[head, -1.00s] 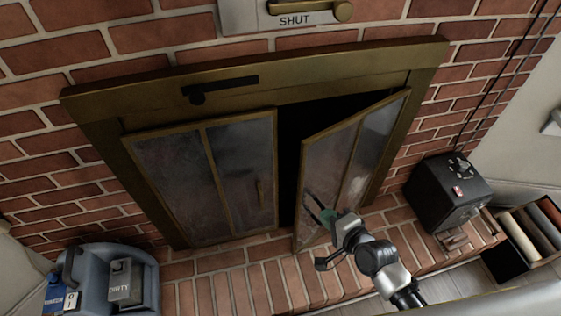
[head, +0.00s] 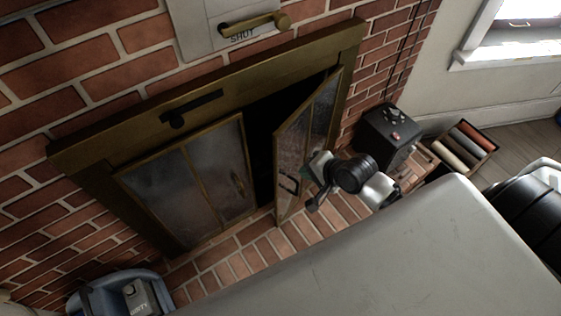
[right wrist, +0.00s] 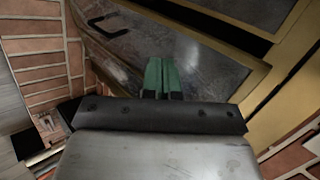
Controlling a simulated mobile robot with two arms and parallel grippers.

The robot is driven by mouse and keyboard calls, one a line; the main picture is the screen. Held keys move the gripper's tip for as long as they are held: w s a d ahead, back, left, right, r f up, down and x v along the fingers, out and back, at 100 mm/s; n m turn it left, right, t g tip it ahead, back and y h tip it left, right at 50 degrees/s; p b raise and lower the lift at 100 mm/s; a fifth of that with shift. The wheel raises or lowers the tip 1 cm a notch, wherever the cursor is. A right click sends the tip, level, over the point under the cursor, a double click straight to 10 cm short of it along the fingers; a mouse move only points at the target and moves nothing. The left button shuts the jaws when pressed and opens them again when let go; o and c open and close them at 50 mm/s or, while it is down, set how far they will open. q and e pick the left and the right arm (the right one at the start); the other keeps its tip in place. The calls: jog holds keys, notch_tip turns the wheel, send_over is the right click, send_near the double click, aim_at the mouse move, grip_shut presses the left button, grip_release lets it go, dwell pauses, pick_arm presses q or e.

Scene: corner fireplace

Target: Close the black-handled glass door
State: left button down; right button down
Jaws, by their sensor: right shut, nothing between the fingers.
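The black-handled glass door (head: 310,131) is the right one of a brass-framed fireplace pair. It stands swung open, with a dark gap between it and the left door. Its black handle (head: 287,183) sits low, near its free edge, and shows in the right wrist view (right wrist: 98,24) at upper left. My right gripper (head: 320,168) is at the handle side of this door, close to the pane. In the right wrist view its green fingers (right wrist: 160,75) are together and empty, pointing at the glass; I cannot tell whether they touch it. My left gripper is not in view.
The left glass door (head: 188,186) with its brass handle (head: 238,184) looks shut. A black box (head: 390,136) and a crate of rolls (head: 462,150) stand right of the fireplace. A blue-grey caddy (head: 118,294) is at lower left. Bare brick hearth (head: 235,256) lies in front.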

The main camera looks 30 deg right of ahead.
aim_at(278, 163)
jog(key=x, duration=0.3)
jog(key=w+r+x, duration=0.1)
jog(key=x, duration=0.4)
jog(key=shift+w+a, duration=0.4)
jog(key=shift+a, duration=0.05)
jog(key=shift+w+a, duration=0.2)
jog(key=shift+w, duration=0.2)
jog(key=w+a+m+h+p, duration=0.1)
jog(key=w+a, duration=0.2)
jog(key=w, duration=0.4)
